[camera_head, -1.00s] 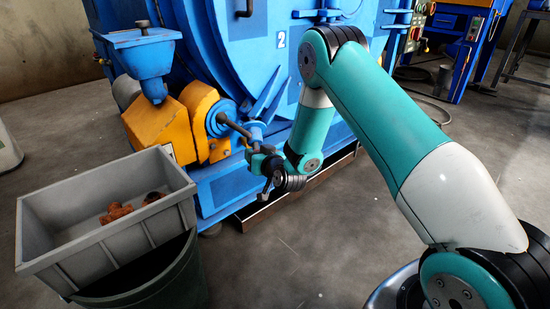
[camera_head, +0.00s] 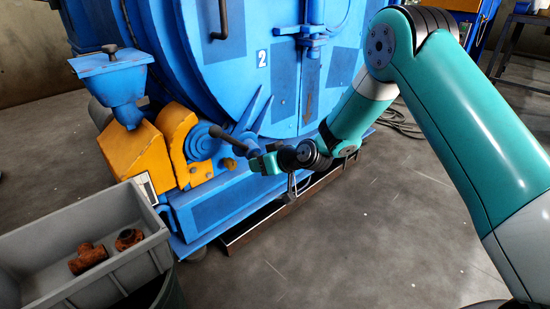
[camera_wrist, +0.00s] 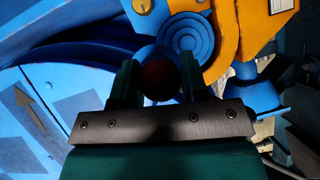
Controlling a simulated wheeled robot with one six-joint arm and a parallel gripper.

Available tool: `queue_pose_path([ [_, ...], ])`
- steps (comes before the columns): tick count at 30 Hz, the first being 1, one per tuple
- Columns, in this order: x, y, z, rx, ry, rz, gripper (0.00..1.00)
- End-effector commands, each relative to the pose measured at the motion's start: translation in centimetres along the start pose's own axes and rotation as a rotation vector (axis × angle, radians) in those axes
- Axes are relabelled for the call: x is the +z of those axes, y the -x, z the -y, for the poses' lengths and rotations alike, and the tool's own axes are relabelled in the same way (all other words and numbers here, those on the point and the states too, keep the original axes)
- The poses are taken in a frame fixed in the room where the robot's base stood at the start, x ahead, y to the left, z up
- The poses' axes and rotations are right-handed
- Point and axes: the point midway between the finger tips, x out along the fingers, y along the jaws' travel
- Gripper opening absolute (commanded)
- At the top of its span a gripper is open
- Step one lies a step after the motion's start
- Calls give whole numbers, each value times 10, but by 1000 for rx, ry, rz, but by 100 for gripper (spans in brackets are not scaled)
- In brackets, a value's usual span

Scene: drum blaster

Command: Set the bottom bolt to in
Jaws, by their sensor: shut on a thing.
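The bottom bolt shows in the head view as a dark rod (camera_head: 228,139) reaching from a round blue hub (camera_head: 203,142) on the blue drum machine. My gripper (camera_head: 252,156) is at the rod's free end, low in front of the drum door. In the wrist view, the two fingers of my gripper (camera_wrist: 158,88) stand on either side of a dark, round end (camera_wrist: 158,76) and are shut on it. The shadowed end looks reddish-brown. The contact points are dark, and how far the bolt is in cannot be told.
A grey bin (camera_head: 140,262) with rusty pipe fittings (camera_head: 88,258) stands at lower left. A yellow housing (camera_head: 140,155) with a blue hopper (camera_head: 112,85) is left of the bolt. The blue drum door (camera_head: 285,90) rises behind. Open concrete floor (camera_head: 380,230) lies to the right.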

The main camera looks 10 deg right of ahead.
Motion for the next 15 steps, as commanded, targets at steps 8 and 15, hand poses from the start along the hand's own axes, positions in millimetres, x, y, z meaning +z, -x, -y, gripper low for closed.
queue_pose_path([
  [8,-18,14,-16,11,1,-10,0],
  [15,-25,20,-24,13,0,-13,0],
])
